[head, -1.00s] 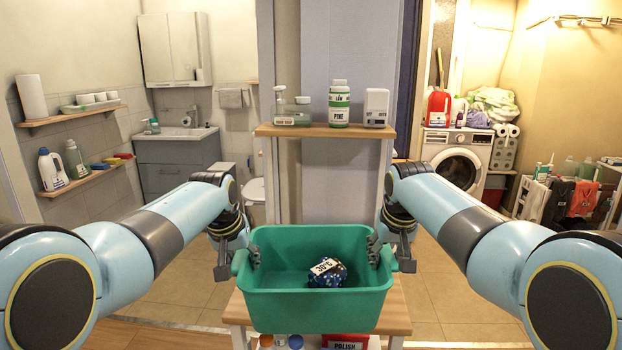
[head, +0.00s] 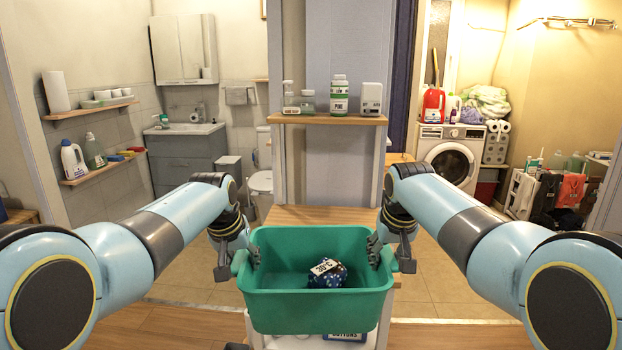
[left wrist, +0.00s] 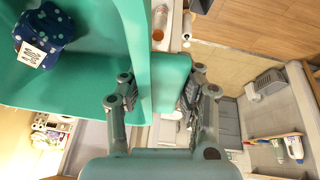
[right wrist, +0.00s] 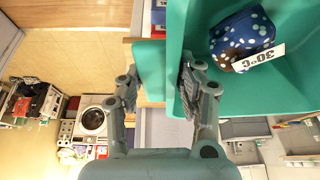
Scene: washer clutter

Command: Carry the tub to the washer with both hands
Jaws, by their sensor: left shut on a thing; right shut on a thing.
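The green tub (head: 315,312) is held level in front of me in the head view. A dark blue dotted cloth bundle (head: 328,279) with a white "30°C" tag lies inside it. My left gripper (head: 240,262) is shut on the tub's left rim, and the left wrist view shows its fingers (left wrist: 155,95) either side of the wall. My right gripper (head: 390,255) is shut on the right rim, also seen in the right wrist view (right wrist: 160,90). The white washer (head: 450,158) stands at the back right, its round door facing me.
A wooden-topped stand (head: 320,215) is just behind and below the tub. A shelf with bottles (head: 330,119) hangs on the pillar behind it. A drying rack with clothes (head: 550,195) stands at right. Tiled floor (head: 445,285) is open between me and the washer.

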